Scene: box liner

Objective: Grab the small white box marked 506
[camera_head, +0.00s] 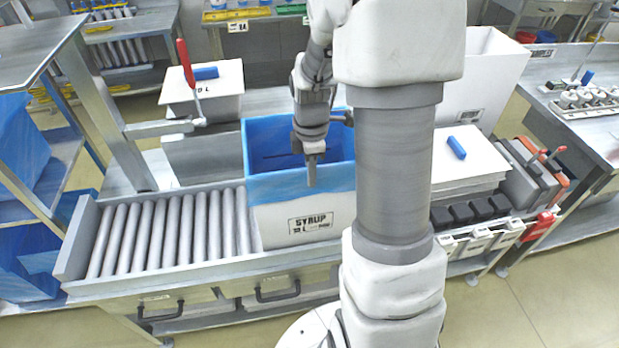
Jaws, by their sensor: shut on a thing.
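Several small white boxes hang in a row on the front rail at the right, among them a left one (449,246), a middle one (479,239) and a right one (509,232). Their labels are too small to read, so I cannot tell which is marked 506. My gripper (312,172) is well to their left and apart from them. It points down at the front rim of a large white box labelled SYRUP (285,222). Its fingers look shut on the blue liner (270,180) folded over that rim; the exact contact is hard to see.
A roller conveyor (170,232) lies left of the SYRUP box. A red holder (541,226) sits right of the small white boxes. Dark bins (480,208) stand behind them, beside a white stack with a blue marker (456,147). My arm hides the middle.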

